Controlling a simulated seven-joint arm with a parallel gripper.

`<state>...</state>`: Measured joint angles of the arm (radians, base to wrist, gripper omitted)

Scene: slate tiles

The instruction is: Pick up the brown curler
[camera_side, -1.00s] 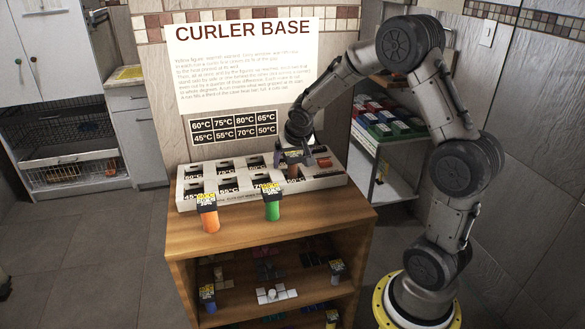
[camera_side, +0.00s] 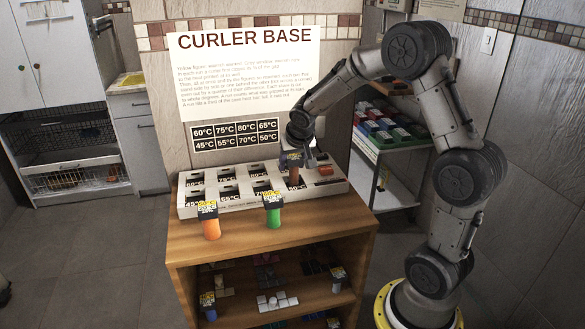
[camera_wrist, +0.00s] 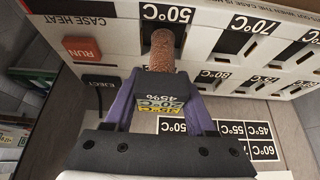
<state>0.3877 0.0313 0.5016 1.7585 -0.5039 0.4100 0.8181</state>
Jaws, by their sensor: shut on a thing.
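The brown curler (camera_side: 293,173) has a rough brown barrel and a dark labelled head. It is upright at the front right of the white curler base (camera_side: 238,203), by the 50°C well. In the wrist view the brown curler (camera_wrist: 161,52) points away from me, its end over the dark 50°C opening; I cannot tell whether any of it is still inside. My gripper (camera_side: 292,157) is shut on the curler's head. In the wrist view the purple fingers of my gripper (camera_wrist: 160,104) press on both sides of the head.
An orange curler (camera_side: 210,227) and a green curler (camera_side: 273,209) stand at the front edge of the wooden shelf unit (camera_side: 330,220). The wall with the sign (camera_side: 248,75) is close behind.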

